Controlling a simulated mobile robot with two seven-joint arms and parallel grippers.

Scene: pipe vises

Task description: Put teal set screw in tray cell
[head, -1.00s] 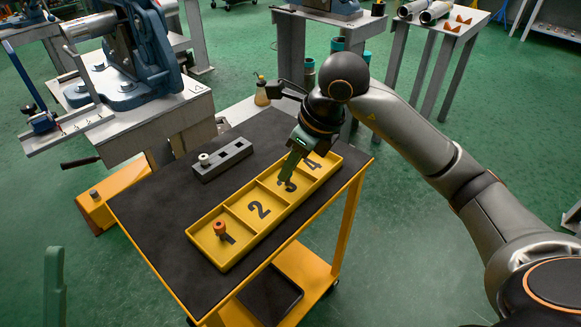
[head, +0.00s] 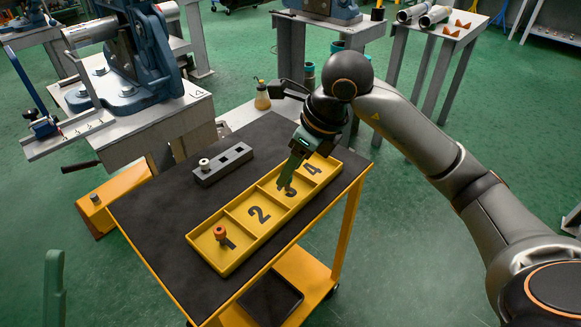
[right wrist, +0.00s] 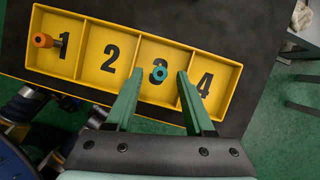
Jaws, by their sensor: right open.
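The yellow tray (head: 222,270) has numbered cells and lies on the dark cart top. In the right wrist view, the teal set screw (right wrist: 159,73) is in cell 3, seen nearly end-on over the printed number. My right gripper (right wrist: 158,74) is open, with one green fingertip on each side of the screw and a gap to both. In the head view, my right gripper (head: 286,184) points down into cell 3 and hides the screw. A green finger at the lower left edge appears to be my left gripper (head: 54,290); its opening does not show.
An orange-topped screw (head: 220,233) stands in cell 1, also seen in the right wrist view (right wrist: 42,41). Cells 2 and 4 look empty. A grey holed block (head: 224,165) with a pale-topped piece (head: 204,163) sits behind the tray. A blue vise (head: 135,70) stands at the left.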

